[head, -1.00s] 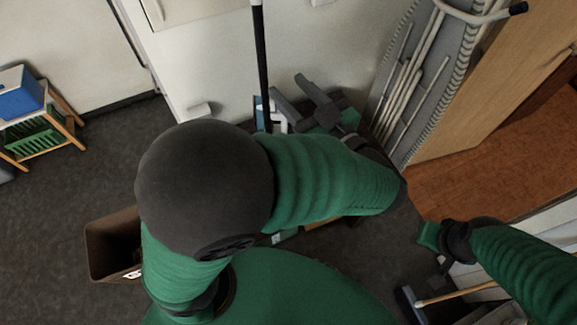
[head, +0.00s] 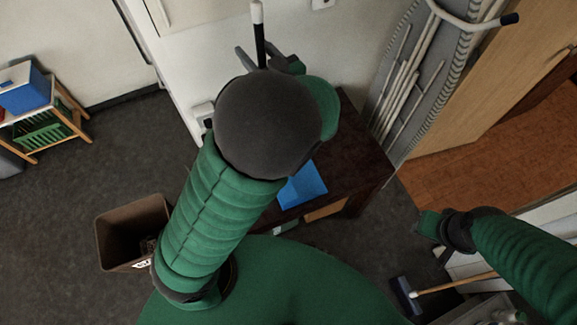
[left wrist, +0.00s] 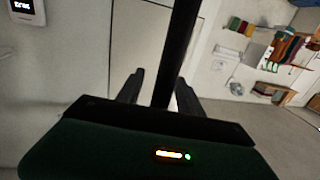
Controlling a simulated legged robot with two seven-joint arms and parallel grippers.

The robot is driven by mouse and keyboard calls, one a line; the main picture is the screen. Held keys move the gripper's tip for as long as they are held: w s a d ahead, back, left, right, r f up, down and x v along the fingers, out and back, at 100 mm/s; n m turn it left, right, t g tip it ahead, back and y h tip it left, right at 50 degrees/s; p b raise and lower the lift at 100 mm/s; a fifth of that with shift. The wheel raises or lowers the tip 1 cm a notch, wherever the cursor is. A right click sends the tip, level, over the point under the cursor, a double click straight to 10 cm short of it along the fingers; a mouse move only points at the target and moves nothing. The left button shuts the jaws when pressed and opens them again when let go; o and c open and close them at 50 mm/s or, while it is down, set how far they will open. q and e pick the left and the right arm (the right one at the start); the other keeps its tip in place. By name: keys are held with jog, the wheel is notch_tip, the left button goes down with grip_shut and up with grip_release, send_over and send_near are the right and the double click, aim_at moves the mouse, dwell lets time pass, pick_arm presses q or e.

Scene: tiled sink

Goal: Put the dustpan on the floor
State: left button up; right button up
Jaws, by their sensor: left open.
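The dustpan's long black handle (head: 260,45) with a white tip stands upright near the wall. A flat blue piece (head: 304,186), seemingly its pan, lies on a dark wooden table (head: 350,150). My left arm hides the join between them. My left gripper (head: 258,58) is open at the upper handle, mostly hidden behind my own arm. In the left wrist view, the black handle (left wrist: 178,50) runs between the two open fingers (left wrist: 160,85). My right gripper (head: 430,225) hangs low at the right, away from the dustpan; its jaws are unclear.
A brown bin (head: 130,225) stands on the dark floor (head: 60,215) at the left, where much floor is free. An ironing board (head: 410,75) leans right of the table. A broom (head: 450,287) lies below my right gripper.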

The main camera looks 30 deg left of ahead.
pick_arm(q)
jog(key=shift+d, duration=0.2)
jog(key=shift+c, duration=0.4)
jog(key=shift+s+d+r, duration=0.1)
jog(key=shift+s+d, duration=0.05)
jog(key=c, duration=0.5)
grip_shut()
